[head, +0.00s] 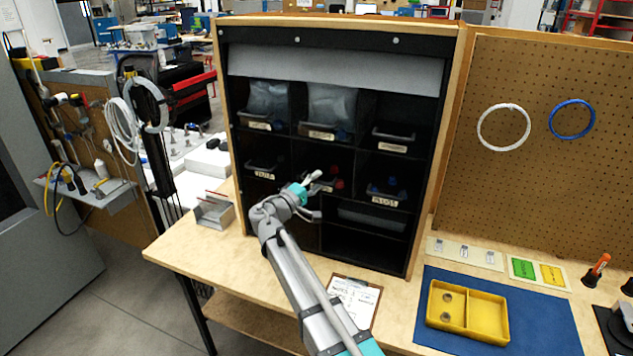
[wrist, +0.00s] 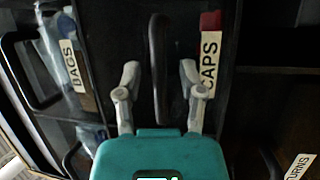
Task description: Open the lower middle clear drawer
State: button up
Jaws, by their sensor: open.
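The lower middle clear drawer, labelled CAPS (wrist: 210,62), is in the middle of the cabinet, with red caps (head: 338,183) inside. Its dark handle (wrist: 158,70) runs upright in the turned wrist view. My gripper (head: 314,180) is in front of this drawer in the head view and hides part of its front. In the wrist view my gripper (wrist: 160,78) is open, with one finger on each side of the handle in the picture. I see no contact between fingers and handle. The drawer appears shut.
A BAGS drawer (wrist: 75,62) is above. A PLUGS drawer (head: 385,191) with blue pieces is to the right. A clipboard (head: 354,300) lies on the bench below, and a yellow tray (head: 460,322) sits on a blue mat. A small metal holder (head: 213,212) stands at left.

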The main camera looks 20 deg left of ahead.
grip_shut()
dwell(0.4)
